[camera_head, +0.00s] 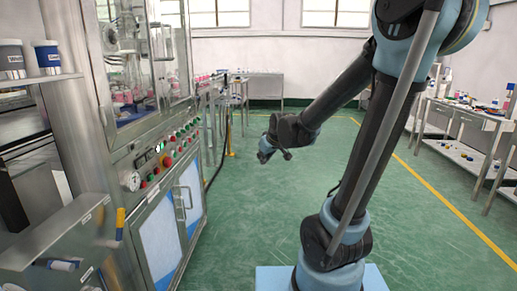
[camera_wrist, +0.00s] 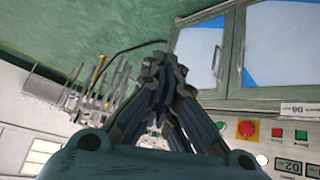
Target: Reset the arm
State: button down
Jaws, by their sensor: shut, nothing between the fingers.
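My arm (camera_head: 365,150) rises from its base on the right of the head view, bends at the top and reaches down and left. My gripper (camera_head: 263,156) hangs at its end over open floor, right of the machine, small in this view. In the wrist view my gripper (camera_wrist: 160,68) has its dark fingers closed together with nothing between them. The machine's control panel (camera_wrist: 270,134) and cabinet doors (camera_wrist: 275,45) show beyond it to the right, apart from the fingers.
The steel machine (camera_head: 120,130) with buttons and door handles fills the left. A shelf with blue-banded tubs (camera_head: 47,58) is at far left. A side table (camera_head: 465,112) with small items stands at right. Green floor (camera_head: 240,220) between them is clear.

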jog(key=s+d+f+m+g+h, duration=0.1)
jog(key=s+d+f+m, duration=0.1)
jog(key=s+d, duration=0.3)
jog(key=s+d+f+m+g+h, duration=0.1)
jog(key=s+d, duration=0.5)
jog(key=s, duration=0.7)
jog(key=s+d+f+m+g+h, duration=0.1)
jog(key=s+d+f+m+g, duration=0.2)
jog(key=s+d, duration=0.3)
jog(key=s+f, duration=0.1)
jog(key=s, duration=0.2)
jog(key=shift+s+f+m, duration=0.25)
jog(key=shift+s+m, duration=0.1)
jog(key=shift+m, duration=0.05)
jog(key=shift+d, duration=0.1)
jog(key=shift+w+f, duration=0.2)
jog(key=shift+w, duration=0.3)
dwell(4.3)
